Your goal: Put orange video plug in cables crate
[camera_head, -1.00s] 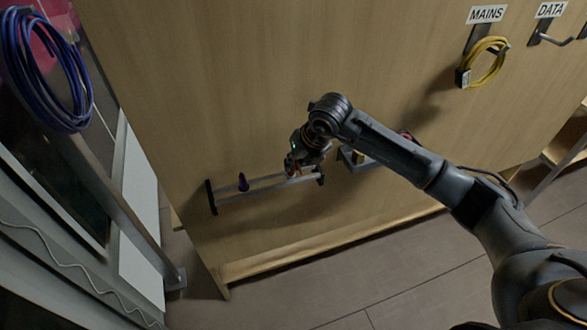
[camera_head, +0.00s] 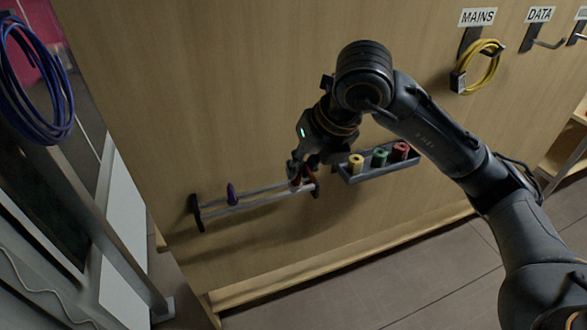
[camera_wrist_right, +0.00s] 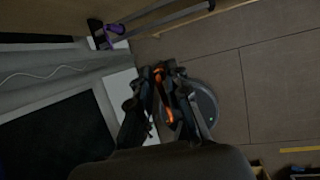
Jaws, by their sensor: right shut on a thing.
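The orange video plug (camera_wrist_right: 169,114) shows in the right wrist view between the fingers of my right gripper (camera_wrist_right: 158,78). The gripper is shut on it and dark fingers hide part of it. In the head view my right gripper (camera_head: 300,179) points down in front of the right end of a metal rail on the wooden panel; the plug is hard to make out there. I cannot pick out the cables crate in either view. My left gripper is not in view.
A purple plug (camera_head: 231,195) stands on the rail (camera_head: 245,202). Right of it, a small tray (camera_head: 378,170) holds yellow, green and red rolls. A yellow cable (camera_head: 482,68) hangs under the MAINS sign; a blue cable coil (camera_head: 38,90) hangs at left. Open floor lies below the panel.

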